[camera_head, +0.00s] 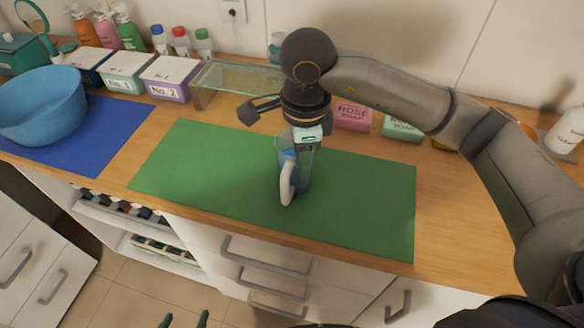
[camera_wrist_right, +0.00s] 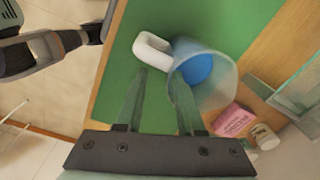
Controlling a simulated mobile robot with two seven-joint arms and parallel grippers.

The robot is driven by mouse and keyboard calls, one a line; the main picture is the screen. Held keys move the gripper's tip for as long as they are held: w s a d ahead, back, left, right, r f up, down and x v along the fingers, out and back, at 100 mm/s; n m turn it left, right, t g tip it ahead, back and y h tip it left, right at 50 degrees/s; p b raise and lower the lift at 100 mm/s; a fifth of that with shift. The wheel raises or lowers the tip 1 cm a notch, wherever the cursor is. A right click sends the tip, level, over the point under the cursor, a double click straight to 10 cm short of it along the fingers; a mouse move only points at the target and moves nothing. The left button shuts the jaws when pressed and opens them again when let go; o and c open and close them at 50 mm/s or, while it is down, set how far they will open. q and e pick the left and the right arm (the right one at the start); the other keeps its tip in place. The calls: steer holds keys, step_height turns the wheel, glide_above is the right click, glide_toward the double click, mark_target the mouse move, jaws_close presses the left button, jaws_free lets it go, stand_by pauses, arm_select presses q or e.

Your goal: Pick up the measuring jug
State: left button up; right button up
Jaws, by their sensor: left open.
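The measuring jug (camera_head: 303,172) is clear with blue contents and a white handle. It stands upright on the green mat (camera_head: 205,175), its handle toward the front. In the right wrist view the jug (camera_wrist_right: 205,75) is right of centre, its handle to the left. My right gripper (camera_wrist_right: 160,82) is above and close to the jug with its fingers apart. The right finger overlaps the jug's wall in that view; I cannot tell whether it touches. In the head view the wrist hides part of the jug. My left gripper (camera_head: 185,320) is open and empty at the bottom edge.
A blue bowl (camera_head: 42,108) stands on the blue mat (camera_head: 95,135) at left. Labelled boxes (camera_head: 170,78), a glass tray (camera_head: 235,78) and a pink soap box (camera_head: 353,115) line the back. Most of the green mat is clear.

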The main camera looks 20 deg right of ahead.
mark_target(297, 193)
steer(key=shift+w+a+f+p, duration=0.1)
steer(key=shift+w+f+p, duration=0.1)
steer(key=shift+f, duration=0.95)
steer(key=shift+w+f+p, duration=0.2)
steer(key=shift+f, duration=1)
steer(key=shift+w+a+f+p, duration=0.1)
steer(key=shift+w+f+p, duration=0.1)
steer(key=shift+f, duration=0.95)
jaws_close()
steer(key=shift+r, duration=0.1)
